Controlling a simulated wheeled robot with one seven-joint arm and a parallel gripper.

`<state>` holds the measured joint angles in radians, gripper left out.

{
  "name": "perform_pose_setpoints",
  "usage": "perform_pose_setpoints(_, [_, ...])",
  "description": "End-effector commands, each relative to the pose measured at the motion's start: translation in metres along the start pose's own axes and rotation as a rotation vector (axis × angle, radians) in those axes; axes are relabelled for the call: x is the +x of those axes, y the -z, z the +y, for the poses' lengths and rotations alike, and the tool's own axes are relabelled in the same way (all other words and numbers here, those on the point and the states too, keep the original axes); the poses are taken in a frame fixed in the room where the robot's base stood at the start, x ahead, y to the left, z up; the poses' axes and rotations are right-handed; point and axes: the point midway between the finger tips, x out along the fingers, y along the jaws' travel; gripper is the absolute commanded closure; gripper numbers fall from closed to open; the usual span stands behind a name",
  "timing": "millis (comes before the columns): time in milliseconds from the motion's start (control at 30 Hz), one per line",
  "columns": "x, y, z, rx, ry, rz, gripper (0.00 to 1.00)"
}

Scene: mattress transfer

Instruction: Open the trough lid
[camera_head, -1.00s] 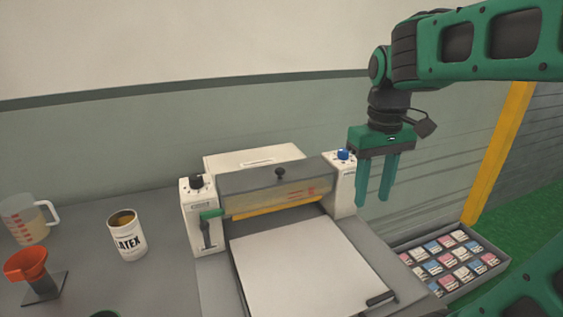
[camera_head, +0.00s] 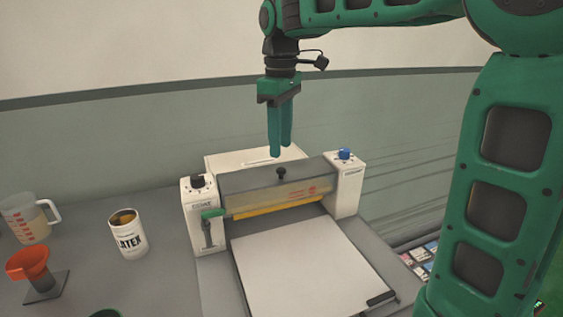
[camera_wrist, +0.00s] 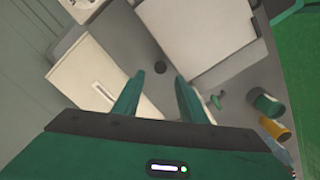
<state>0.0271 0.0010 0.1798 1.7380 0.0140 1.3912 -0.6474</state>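The trough lid (camera_head: 248,181) is the grey top cover of the roller machine and lies closed between the machine's two white side posts. A small black knob (camera_head: 281,173) stands up from the lid. It shows as a dark round spot in the wrist view (camera_wrist: 160,67), just beyond and between my fingertips. My gripper (camera_head: 280,154) hangs fingers-down above the lid, a little over the knob and apart from it. In the wrist view its two fingers (camera_wrist: 157,79) are spread with nothing between them.
A white sheet bed (camera_head: 300,262) lies before the machine. A green lever (camera_head: 212,213) is on the left post and a blue knob (camera_head: 344,154) on the right post. A latex can (camera_head: 128,240), a measuring jug (camera_head: 30,222) and an orange funnel (camera_head: 28,262) stand at left.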

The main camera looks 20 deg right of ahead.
Motion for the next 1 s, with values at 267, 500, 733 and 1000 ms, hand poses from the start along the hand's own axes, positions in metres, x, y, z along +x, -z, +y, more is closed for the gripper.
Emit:
perform_pose_setpoints(267, [0.044,-0.001,0.0,0.002,0.001,-0.001,0.62])
perform_pose_setpoints(500, [0.059,-0.001,0.0,0.002,-0.001,0.001,0.62])
perform_pose_setpoints(733, [0.06,-0.001,0.0,0.002,0.0,0.001,0.62])
perform_pose_setpoints(1000, [0.06,-0.001,0.001,0.003,-0.001,0.001,1.0])
